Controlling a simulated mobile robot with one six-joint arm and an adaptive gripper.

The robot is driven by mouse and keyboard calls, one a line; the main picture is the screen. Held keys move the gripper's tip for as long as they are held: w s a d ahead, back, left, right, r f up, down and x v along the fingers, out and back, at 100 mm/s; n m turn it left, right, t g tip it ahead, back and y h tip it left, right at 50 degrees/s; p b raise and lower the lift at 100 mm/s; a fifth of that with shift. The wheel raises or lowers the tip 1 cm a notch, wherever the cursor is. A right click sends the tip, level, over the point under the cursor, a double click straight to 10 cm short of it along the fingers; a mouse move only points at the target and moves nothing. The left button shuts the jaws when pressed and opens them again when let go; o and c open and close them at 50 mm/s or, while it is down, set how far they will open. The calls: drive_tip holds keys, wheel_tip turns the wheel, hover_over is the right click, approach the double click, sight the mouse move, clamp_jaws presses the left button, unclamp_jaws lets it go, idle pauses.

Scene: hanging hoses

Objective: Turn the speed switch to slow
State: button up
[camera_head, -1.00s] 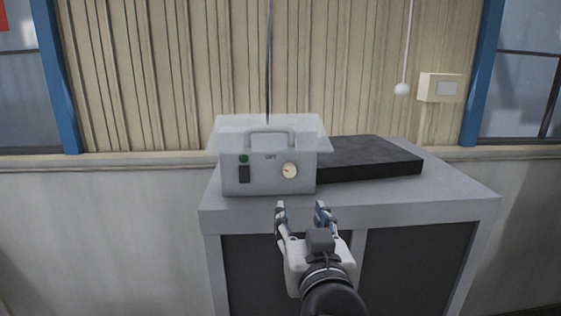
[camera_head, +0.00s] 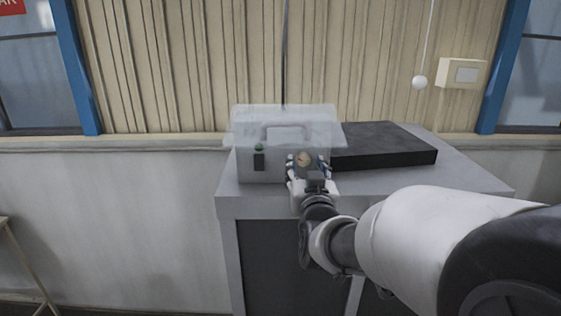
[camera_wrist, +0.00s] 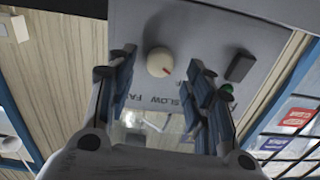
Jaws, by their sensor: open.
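The grey control box (camera_head: 246,170) stands on the left of the cabinet top. Its round pale knob (camera_head: 304,158) is on the front face. In the wrist view the knob (camera_wrist: 159,62) carries a red mark on its lower right side. Lettering with SLOW (camera_wrist: 188,106) on the right and a partly hidden FAST on the left shows below it. My gripper (camera_head: 307,164) is open in front of the knob. In the wrist view my gripper (camera_wrist: 160,64) has one finger on each side of the knob, with visible gaps and no clear contact.
A black rocker switch (camera_head: 259,162) and green lamp (camera_head: 259,147) sit left of the knob. A translucent cover (camera_head: 285,118) lies over the box top. A black slab (camera_head: 385,145) lies on the cabinet (camera_head: 470,182) to the right. A cord with a white ball (camera_head: 419,82) hangs by the wall.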

sight(303, 159)
drive_tip(key=shift+w, duration=1.2)
drive_tip(key=shift+c, duration=0.5)
drive_tip(key=c, duration=1)
